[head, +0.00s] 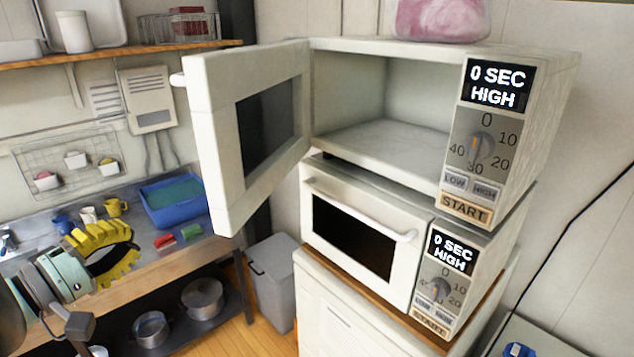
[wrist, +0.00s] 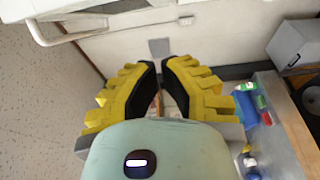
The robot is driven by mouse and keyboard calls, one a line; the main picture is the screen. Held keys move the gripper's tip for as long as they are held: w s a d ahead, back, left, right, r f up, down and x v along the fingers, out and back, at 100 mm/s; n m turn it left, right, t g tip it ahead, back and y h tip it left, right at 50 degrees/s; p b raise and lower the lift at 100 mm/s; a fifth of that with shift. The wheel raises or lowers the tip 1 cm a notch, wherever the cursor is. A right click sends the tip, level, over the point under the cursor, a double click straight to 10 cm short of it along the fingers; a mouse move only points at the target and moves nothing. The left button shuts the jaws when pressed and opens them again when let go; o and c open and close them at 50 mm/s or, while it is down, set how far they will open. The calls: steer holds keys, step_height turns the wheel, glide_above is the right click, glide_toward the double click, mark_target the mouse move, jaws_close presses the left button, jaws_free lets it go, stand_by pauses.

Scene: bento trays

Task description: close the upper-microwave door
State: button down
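The upper microwave's door (head: 228,191) is a white panel with a dark window, hinged on the left side of the body and swung wide open towards the left. The upper microwave's body (head: 395,51) has an empty cavity. My gripper (head: 135,250) has yellow ribbed fingers, over the counter left of and below the door, clear of it. In the wrist view my gripper (wrist: 161,64) is empty, with a narrow gap between its tips. A white bar handle (wrist: 72,33) shows at that view's upper left; I cannot tell whose.
A lower microwave (head: 330,190) with its door shut stands beneath. The counter (head: 135,205) holds a blue tub (head: 172,215), mugs (head: 88,215) and small red and green blocks (head: 178,239). A grey bin (head: 273,285) stands between counter and cabinet. A pink bag (head: 440,20) sits on top.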

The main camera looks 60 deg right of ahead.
steer(key=s+d+p, duration=0.3)
steer(key=d+p, duration=0.7)
steer(key=p, duration=0.1)
steer(key=shift+s+d, duration=0.35)
steer(key=shift+d, duration=0.05)
steer(key=shift+f, duration=0.1)
